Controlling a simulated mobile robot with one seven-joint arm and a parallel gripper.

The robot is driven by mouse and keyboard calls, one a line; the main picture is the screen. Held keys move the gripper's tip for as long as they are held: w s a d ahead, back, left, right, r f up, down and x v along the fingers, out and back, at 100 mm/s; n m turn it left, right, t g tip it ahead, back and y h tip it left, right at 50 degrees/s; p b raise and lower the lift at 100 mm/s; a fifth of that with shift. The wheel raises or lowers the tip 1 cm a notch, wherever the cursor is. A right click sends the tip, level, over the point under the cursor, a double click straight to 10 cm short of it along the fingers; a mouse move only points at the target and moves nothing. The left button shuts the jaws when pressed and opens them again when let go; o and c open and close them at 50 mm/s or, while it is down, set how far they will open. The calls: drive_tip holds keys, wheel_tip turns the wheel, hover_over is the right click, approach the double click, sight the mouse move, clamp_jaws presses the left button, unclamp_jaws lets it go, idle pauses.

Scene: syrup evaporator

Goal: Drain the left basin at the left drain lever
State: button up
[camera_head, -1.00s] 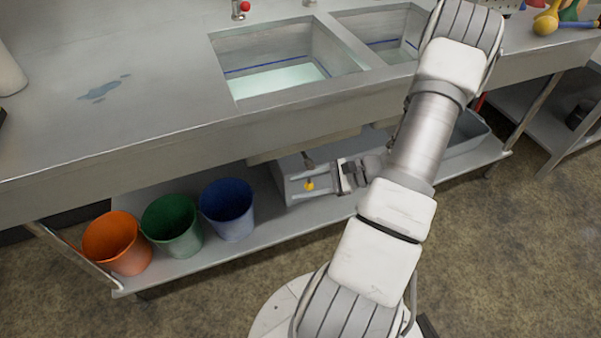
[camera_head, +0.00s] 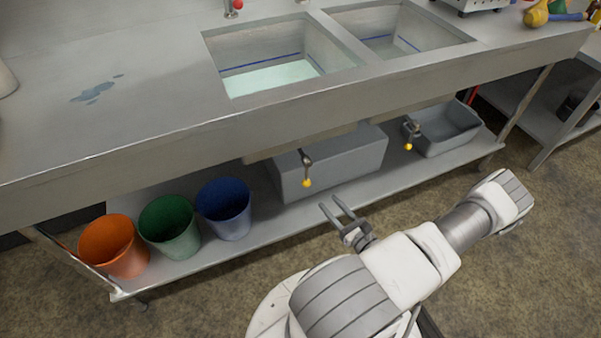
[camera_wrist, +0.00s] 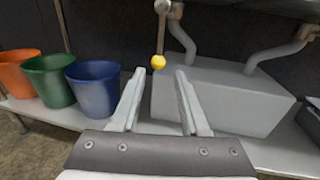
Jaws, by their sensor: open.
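The left basin (camera_head: 226,97) is sunk in the steel counter and holds pale liquid, with a blue line along its wall. The left drain lever (camera_head: 306,170) hangs below it, pointing down, with a yellow knob at its end. In the wrist view the lever's yellow knob (camera_wrist: 158,62) shows beyond and between my fingertips. My gripper (camera_head: 336,208) is open and empty, in front of the lower shelf, below and right of the lever in the head view and apart from it. It also shows in the wrist view (camera_wrist: 158,78).
A second lever (camera_head: 409,135) hangs under the right basin (camera_head: 440,42). A grey box (camera_head: 345,165) stands behind the left lever, and a grey tub (camera_head: 455,140) is further right. Orange (camera_head: 113,255), green (camera_head: 172,235) and blue (camera_head: 226,215) buckets stand left on the shelf.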

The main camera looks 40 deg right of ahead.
sight(305, 179)
drive_tip(key=w+b, duration=0.3)
drive_tip(key=w, duration=1.2)
drive_tip(key=shift+w+d, duration=0.3)
drive_tip(key=shift+w, duration=0.05)
clamp_jaws()
drive_tip(key=shift+s+a+f, duration=0.1)
drive_tip(key=shift+f, duration=0.15)
idle(0.3)
